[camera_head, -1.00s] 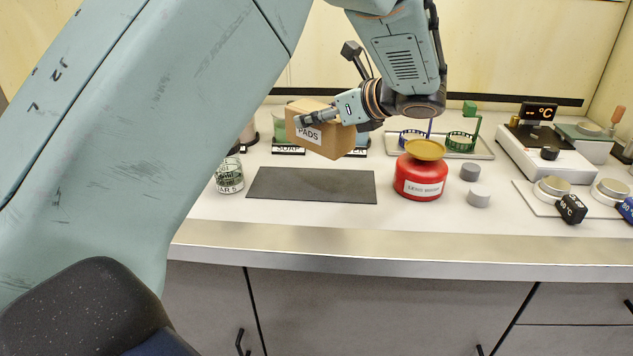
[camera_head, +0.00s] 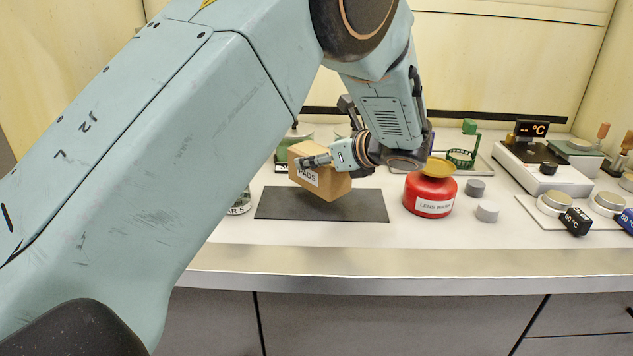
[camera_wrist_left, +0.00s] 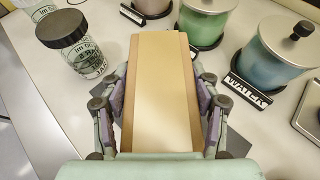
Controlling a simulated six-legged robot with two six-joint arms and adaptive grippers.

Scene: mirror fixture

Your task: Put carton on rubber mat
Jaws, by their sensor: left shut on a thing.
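The carton (camera_head: 326,185) is a brown box with a white label reading PADS. My left gripper (camera_head: 314,162) is shut on it, with fingers on both sides of it in the left wrist view (camera_wrist_left: 160,110). The carton is tilted in the head view and appears just above the dark rubber mat (camera_head: 290,205); I cannot tell whether its lower corner touches. The mat lies flat on the white counter and is mostly hidden under the carton in the left wrist view. My right gripper is not in view.
A red lens wash can (camera_head: 430,196) stands right of the mat, with two grey cylinders beside it. A glass jar (camera_wrist_left: 83,52) stands left of the mat. Lidded green (camera_wrist_left: 208,22) and blue (camera_wrist_left: 279,52) jars stand behind. The counter's front strip is clear.

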